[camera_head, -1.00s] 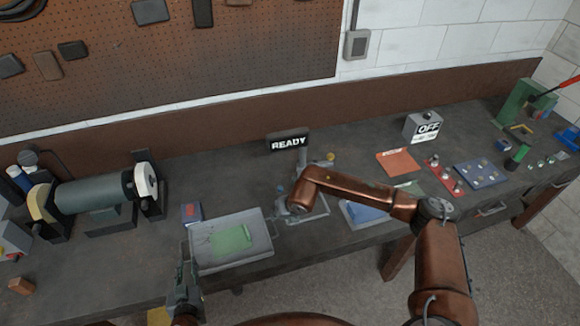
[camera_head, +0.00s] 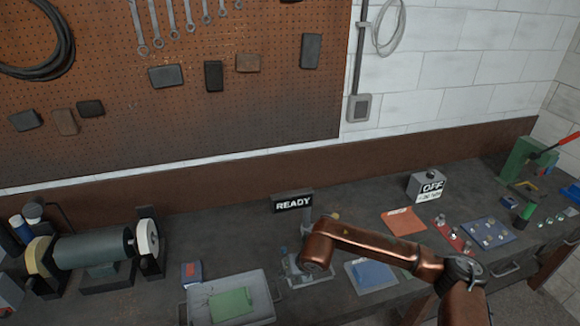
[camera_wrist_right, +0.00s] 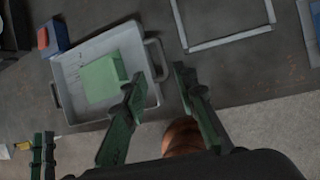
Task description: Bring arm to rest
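My right arm comes in from the right in the head view, with its copper links bent over the bench (camera_head: 235,258). Its gripper is hidden below the wrist link there. In the right wrist view my right gripper (camera_wrist_right: 160,88) has its two dark green fingers apart with nothing between them. It is beside the handle end of a grey tray (camera_wrist_right: 66,72) holding a green block (camera_wrist_right: 104,78). My left gripper (camera_wrist_right: 42,150) shows at the lower left of that view, its two fingers close together. In the head view it is almost wholly below the frame.
The grey tray (camera_head: 263,291) also shows in the head view. Behind it stands a READY sign (camera_head: 293,202). A bench grinder (camera_head: 95,250) is at left.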

